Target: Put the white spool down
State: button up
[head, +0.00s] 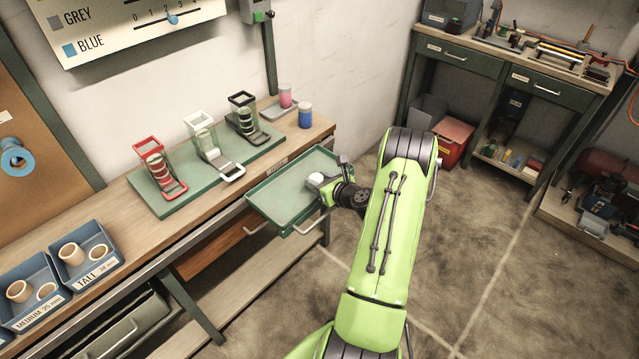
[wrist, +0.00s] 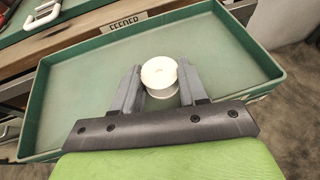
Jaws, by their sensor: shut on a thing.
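The white spool (wrist: 160,73) is upright between the two fingers of my gripper (wrist: 160,88) in the wrist view. The fingers are shut on it, one on each side. It also shows as a small white shape in the head view (head: 317,180), by my gripper (head: 328,186). The spool is over the green tray (wrist: 75,95), which sits by a label reading FEEDER. The tray also shows in the head view (head: 275,200). I cannot tell whether the spool's base touches the tray floor. The tray holds nothing else that I can see.
The tray juts from the workbench (head: 110,215). A green board (head: 185,195) on the bench carries red, white and black holders. A blue jar (head: 305,115) and a pink jar (head: 286,96) stand behind. Blue bins (head: 92,262) with cream rings are at the left. The tray floor around the spool is clear.

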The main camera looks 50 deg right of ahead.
jog(key=shift+f, duration=0.15)
jog(key=o, duration=1)
jog(key=shift+s, duration=0.1)
